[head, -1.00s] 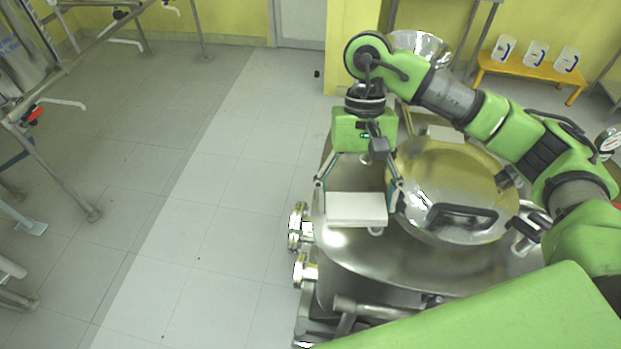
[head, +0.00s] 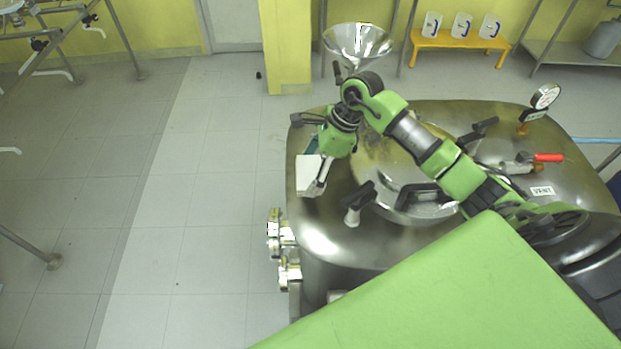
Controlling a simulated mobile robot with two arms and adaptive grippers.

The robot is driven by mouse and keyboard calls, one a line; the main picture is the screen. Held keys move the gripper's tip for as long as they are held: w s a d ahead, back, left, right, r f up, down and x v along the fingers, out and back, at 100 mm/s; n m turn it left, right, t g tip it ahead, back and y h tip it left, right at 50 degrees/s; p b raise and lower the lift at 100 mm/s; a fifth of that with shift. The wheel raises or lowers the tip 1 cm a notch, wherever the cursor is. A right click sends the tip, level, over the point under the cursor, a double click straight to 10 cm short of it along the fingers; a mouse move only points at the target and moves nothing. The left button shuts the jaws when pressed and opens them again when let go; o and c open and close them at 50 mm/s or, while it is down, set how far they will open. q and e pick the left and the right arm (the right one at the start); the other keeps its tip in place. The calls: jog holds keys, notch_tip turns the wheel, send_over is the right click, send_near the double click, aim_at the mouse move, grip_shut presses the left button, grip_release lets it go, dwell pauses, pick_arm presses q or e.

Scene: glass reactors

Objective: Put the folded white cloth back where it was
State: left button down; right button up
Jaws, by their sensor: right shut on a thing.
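The folded white cloth (head: 309,174) is held in my right gripper (head: 314,178), over the left part of the steel reactor top (head: 325,236). The right gripper is shut on it, with one finger showing at the cloth's right side. I cannot tell whether the cloth touches the metal below. My left gripper is not in view.
The round lid with a dark handle (head: 405,200) is right of the cloth, with a clamp knob (head: 355,205) between. A gauge (head: 545,97) and red-handled valve (head: 548,157) stand at the right. A steel funnel (head: 357,42) is behind.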

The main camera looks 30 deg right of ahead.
aim_at(311, 181)
notch_tip(311, 181, down, 4)
jog(key=shift+f+p, duration=0.2)
jog(key=shift+p, duration=0.4)
jog(key=shift+f, duration=0.1)
jog(key=shift+f+b, duration=0.2)
jog(key=shift+b, duration=0.1)
jog(key=o, duration=1.1)
jog(key=shift+r, duration=0.1)
jog(key=shift+c, duration=0.2)
